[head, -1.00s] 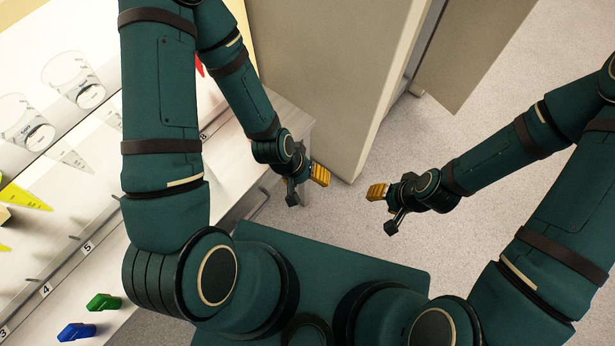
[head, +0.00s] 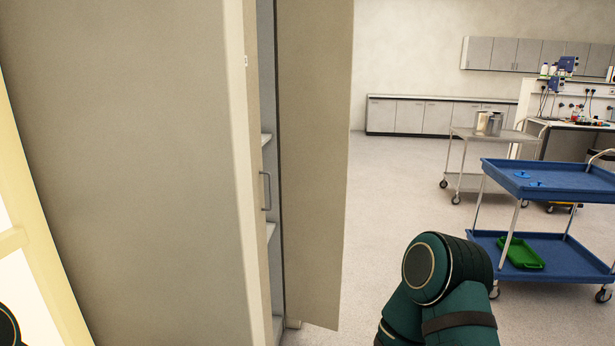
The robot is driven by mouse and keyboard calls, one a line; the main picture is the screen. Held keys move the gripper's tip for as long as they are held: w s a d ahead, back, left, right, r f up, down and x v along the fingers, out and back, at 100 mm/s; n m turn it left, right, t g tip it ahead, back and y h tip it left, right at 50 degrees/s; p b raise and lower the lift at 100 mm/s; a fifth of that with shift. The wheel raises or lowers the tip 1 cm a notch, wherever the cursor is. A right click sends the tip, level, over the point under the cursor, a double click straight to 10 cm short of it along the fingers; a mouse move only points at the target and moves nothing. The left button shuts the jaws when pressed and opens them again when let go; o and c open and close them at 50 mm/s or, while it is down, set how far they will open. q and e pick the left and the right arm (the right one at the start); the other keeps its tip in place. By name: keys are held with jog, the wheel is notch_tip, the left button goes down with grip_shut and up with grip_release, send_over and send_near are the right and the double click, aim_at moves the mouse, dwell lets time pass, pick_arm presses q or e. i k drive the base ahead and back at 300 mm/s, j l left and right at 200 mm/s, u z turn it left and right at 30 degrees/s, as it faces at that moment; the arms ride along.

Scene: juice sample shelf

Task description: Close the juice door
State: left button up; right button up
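A tall beige cabinet (head: 140,150) fills the left half of the head view, seen mostly from its side. One door (head: 312,150) stands open and sticks out to the right. A narrow gap between the door and the cabinet front shows inner shelves (head: 267,140). A grey handle (head: 265,190) is on the narrow front strip left of the gap. Whether this is the juice door cannot be told, as no label is readable. Neither gripper is in view. Part of my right arm shows at the bottom, right of the open door and apart from it in the picture.
A blue two-tier cart (head: 545,180) with a green tray (head: 520,252) stands at the right. A grey metal cart (head: 490,135) stands behind it. Low cabinets (head: 425,115) line the far wall. The floor (head: 385,200) between the door and the carts is clear.

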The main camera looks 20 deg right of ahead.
aim_at(315, 41)
jog(key=i+l+u, duration=0.1)
jog(key=l, duration=0.35)
jog(key=i+l, duration=0.1)
jog(key=l, duration=0.35)
jog(key=i+l+u, duration=0.15)
jog(key=l, duration=0.15)
jog(key=l+u, duration=0.15)
jog(key=l, duration=0.15)
jog(key=i+l+u, duration=0.1)
jog(key=l, duration=0.25)
jog(key=i+l+u, duration=0.4)
jog(key=l, duration=0.5)
jog(key=l+u, duration=0.4)
jog(key=l, duration=0.55)
jog(key=l+u, duration=0.4)
jog(key=l, duration=0.65)
jog(key=l+u, duration=0.35)
jog(key=l, duration=0.65)
jog(key=i+l+u, duration=0.1)
jog(key=l, duration=0.65)
jog(key=l+u, duration=0.1)
jog(key=l, duration=0.65)
jog(key=i, duration=0.05)
